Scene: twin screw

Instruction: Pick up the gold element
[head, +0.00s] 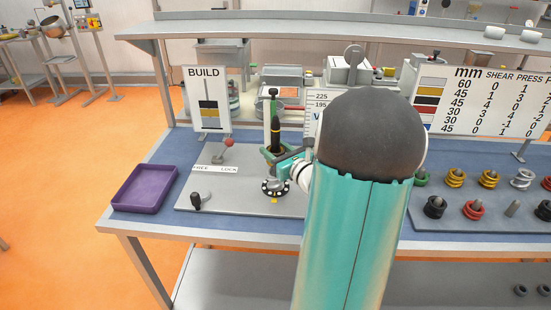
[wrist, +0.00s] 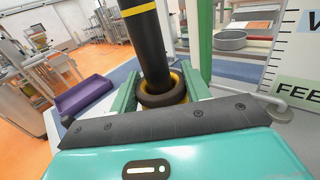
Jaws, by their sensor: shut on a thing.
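A black post (wrist: 148,45) with a yellow band stands upright; in the head view the post (head: 275,133) is left of my arm. Around its base in the wrist view sits a dark ring (wrist: 162,92), with the gold element (wrist: 177,78) showing as a gold edge beside and behind it. My gripper (wrist: 160,95) has its green fingers on both sides of the gold element, shut on it at the post. In the head view my gripper (head: 277,157) is low at the post, and the gold element there is hidden or too small to tell.
Gold coils (head: 455,178) and other coloured coils stand on pegs at the right. A purple tray (head: 145,187) is at the left of the bench. A BUILD sign (head: 209,98), a red-knobbed lever (head: 228,143) and a round dial (head: 275,187) are near the post.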

